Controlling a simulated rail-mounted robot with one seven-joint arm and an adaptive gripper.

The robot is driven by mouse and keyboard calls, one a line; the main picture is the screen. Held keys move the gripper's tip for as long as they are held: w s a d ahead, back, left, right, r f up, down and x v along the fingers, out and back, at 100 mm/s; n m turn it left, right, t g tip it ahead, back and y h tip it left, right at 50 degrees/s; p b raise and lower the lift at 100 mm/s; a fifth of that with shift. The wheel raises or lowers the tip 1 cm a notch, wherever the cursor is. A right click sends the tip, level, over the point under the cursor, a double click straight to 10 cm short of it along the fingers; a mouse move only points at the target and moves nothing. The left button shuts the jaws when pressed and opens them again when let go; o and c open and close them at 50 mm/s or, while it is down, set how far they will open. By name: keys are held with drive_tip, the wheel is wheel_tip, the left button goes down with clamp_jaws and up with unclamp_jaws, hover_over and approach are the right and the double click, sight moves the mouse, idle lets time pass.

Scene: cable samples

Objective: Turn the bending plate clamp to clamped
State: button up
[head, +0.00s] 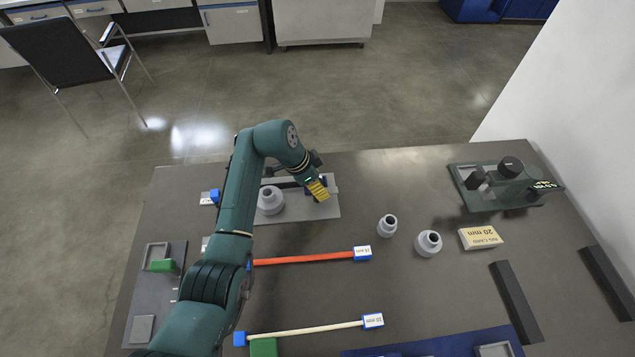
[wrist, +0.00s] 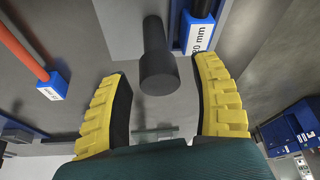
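The bending plate (head: 300,213) is a light grey plate at the back middle of the table, with a grey round former (head: 270,201) on its left part. My gripper (head: 318,190) is over the plate's right end, its yellow fingers pointing down. In the wrist view, a dark cylindrical knob with a thinner stem (wrist: 158,72), apparently the clamp handle, shows between the two yellow fingers. My gripper (wrist: 163,68) is open, with visible gaps on both sides of the knob. In the head view the gripper hides the clamp.
A blue cable end labelled 20 mm (wrist: 200,32) lies close to the right finger in the wrist view. An orange cable (head: 305,258) lies in front of the plate. Two loose grey formers (head: 428,243) stand to the right. A green-based device (head: 505,187) stands at the back right.

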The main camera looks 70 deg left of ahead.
clamp_jaws()
drive_tip(key=shift+n+p, duration=0.3)
drive_tip(key=shift+p, duration=0.35)
drive_tip(key=shift+d+r+n+y+p, duration=0.15)
drive_tip(key=shift+n+y+p, duration=0.15)
drive_tip(key=shift+n+p, duration=0.45)
drive_tip(key=n+y+p, duration=0.1)
drive_tip(key=n+p, duration=0.1)
drive_tip(key=p, duration=0.1)
drive_tip(key=shift+s, duration=0.1)
drive_tip(key=n+p, duration=0.2)
drive_tip(key=n+g+y+p, duration=0.1)
drive_tip(key=n+p, duration=0.1)
drive_tip(key=shift+n+y, duration=0.3)
drive_tip(key=shift+n, duration=0.05)
drive_tip(key=n, duration=0.1)
drive_tip(key=n+g+p, duration=0.1)
drive_tip(key=n, duration=0.1)
drive_tip(key=n+y, duration=0.1)
drive_tip(key=shift+f+g+p, duration=0.3)
drive_tip(key=n, duration=0.2)
drive_tip(key=n+g+b, duration=0.1)
drive_tip(key=n, duration=0.2)
drive_tip(key=shift+g, duration=0.3)
